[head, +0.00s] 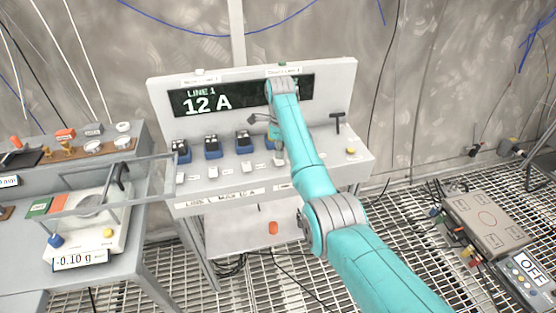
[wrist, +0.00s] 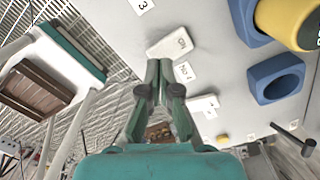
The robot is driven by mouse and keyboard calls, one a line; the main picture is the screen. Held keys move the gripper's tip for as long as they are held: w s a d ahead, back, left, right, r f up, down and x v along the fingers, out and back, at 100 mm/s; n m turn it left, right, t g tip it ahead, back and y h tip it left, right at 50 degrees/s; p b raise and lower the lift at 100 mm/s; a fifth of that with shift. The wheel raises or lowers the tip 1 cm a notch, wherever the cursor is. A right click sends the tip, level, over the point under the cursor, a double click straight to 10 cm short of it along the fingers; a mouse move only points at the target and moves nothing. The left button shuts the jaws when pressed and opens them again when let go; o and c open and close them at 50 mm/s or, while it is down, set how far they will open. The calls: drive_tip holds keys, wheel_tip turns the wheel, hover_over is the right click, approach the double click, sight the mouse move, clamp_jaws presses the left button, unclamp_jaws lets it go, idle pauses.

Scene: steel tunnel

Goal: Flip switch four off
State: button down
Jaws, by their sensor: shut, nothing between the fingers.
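My gripper (wrist: 159,66) is shut and empty, its teal fingertips together in the middle of the wrist view. Just beyond the tips is a white rocker switch (wrist: 168,45) with a small marking that looks like "ON". Beside it is a label (wrist: 185,72) whose number is hard to read, "1" or "4". Whether the tips touch the switch cannot be told. In the head view my arm reaches over the console (head: 310,175), and a white switch (head: 278,161) at the row's right end shows beside it. My gripper is largely hidden there.
The display (head: 203,100) reads "LINE 1 12 A". Blue sockets (head: 213,147) stand behind the switches. A black T-handle (head: 337,119) and a yellow button (head: 351,151) are to the right. A scale (head: 82,235) is at left.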

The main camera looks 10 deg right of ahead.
sight(280, 162)
drive_tip(key=shift+f, duration=1.35)
idle(1.0)
drive_tip(key=shift+r, duration=3.55)
